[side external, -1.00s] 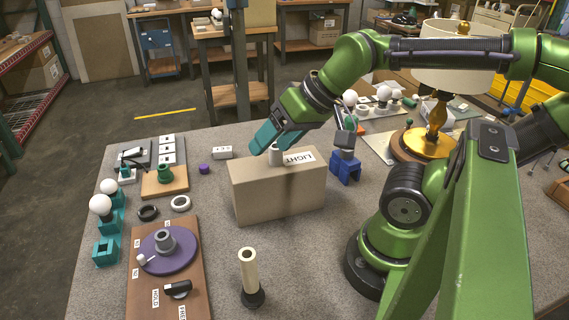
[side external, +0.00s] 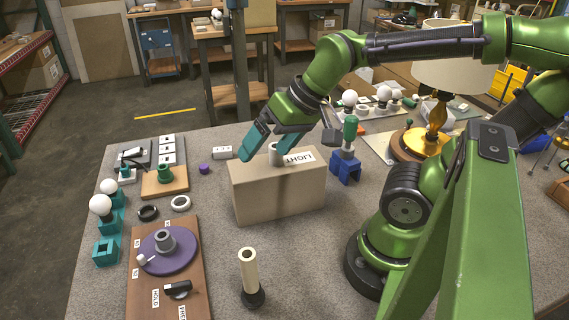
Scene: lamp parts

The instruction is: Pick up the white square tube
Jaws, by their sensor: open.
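A cream-white upright tube (side external: 249,270) stands on a round black base at the front middle of the bench. Its top end is open; I cannot tell whether it is square. My gripper (side external: 263,156) has two teal fingers spread apart, with nothing held. It is over the cardboard box marked LIGHT (side external: 280,194), well behind and above the tube. A small grey-white cylinder (side external: 275,159) on the box top is near the right finger, and I cannot tell whether they touch.
A wooden board with a purple disc (side external: 184,259) lies left of the tube. Black and white rings (side external: 181,203), bulbs in teal holders (side external: 102,208) and a white outlet block (side external: 222,152) stand left of the box. A blue holder (side external: 345,169) is to its right.

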